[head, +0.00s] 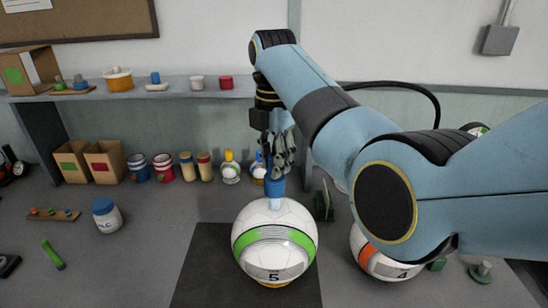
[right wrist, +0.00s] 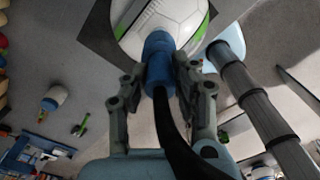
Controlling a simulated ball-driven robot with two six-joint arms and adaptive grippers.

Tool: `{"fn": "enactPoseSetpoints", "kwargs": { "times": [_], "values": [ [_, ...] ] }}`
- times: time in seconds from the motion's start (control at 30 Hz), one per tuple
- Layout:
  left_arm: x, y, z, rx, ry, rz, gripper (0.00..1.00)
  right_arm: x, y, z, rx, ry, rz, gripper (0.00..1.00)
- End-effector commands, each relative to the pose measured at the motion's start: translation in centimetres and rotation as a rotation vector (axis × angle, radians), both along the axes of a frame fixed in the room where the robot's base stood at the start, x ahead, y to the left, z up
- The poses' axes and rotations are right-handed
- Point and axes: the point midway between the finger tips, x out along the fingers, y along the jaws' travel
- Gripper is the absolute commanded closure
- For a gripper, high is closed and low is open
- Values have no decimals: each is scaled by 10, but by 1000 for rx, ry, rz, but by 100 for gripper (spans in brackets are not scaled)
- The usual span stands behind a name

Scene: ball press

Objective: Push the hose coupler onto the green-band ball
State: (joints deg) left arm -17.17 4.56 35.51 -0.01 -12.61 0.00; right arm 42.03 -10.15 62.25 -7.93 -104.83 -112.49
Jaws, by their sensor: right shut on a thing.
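The green-band ball (head: 250,222), white and marked 5, sits on a small yellow ring on a dark mat (head: 203,272). Its top also shows in the right wrist view (right wrist: 190,18). My right gripper (head: 275,168) is above the ball, pointing down, shut on the blue hose coupler (head: 274,188). In the right wrist view the coupler (right wrist: 158,58) lies between both fingers, with a black hose (right wrist: 172,115) running back from it. The coupler's lower end is at the ball's top; I cannot tell whether it is pressed on. My left gripper is not in view.
An orange-band ball (head: 368,261), marked 4, stands right of the mat, partly behind my right arm. Boxes (head: 104,162), cans and small bottles line the back under a shelf (head: 190,88).

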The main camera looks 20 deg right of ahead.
Motion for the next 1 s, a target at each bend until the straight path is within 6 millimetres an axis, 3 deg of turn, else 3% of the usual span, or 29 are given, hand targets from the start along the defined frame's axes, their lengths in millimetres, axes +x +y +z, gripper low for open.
{"fn": "enactPoseSetpoints", "kwargs": {
  "times": [1.0],
  "values": [
    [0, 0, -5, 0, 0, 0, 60, 0, 0, -26, 0, 1, 0, 100]
  ]
}}
